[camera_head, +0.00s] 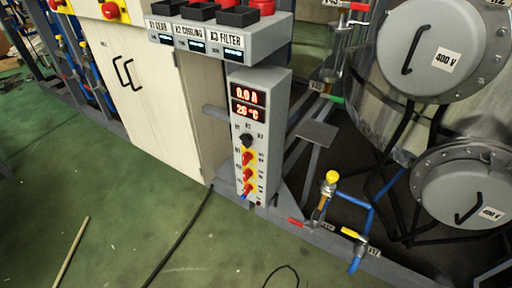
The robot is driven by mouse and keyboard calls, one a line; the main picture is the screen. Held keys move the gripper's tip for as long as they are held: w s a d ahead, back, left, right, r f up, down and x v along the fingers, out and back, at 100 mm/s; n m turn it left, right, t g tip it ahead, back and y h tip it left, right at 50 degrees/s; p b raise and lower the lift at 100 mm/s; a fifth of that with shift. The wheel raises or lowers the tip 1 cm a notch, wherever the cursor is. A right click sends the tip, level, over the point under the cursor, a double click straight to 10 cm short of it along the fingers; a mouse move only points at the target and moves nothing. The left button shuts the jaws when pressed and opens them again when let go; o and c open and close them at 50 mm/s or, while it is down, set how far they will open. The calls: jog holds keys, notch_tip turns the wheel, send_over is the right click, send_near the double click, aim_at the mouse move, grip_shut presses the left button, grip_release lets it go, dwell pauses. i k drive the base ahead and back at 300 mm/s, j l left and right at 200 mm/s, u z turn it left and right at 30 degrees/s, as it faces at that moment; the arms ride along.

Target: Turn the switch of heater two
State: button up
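A narrow grey control box (271,115) stands upright near the middle of the view. Its front has two lit displays (248,104), reading 0.0 A and 26 °C. Below them is a black rotary knob (246,141) with small labels around it. My gripper is not in view.
A wider grey panel (262,44) marked X1 GEAR, X2 COOLING and X3 FILTER sits above. A cream cabinet (145,100) stands left. Valves and blue pipes (368,220) and a metal tank (425,50) are right. A cable (180,237) and a stick (72,252) lie on the green floor.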

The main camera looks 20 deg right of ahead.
aim_at(246, 174)
jog(key=i+j+u, duration=0.15)
jog(key=i+j, duration=0.9)
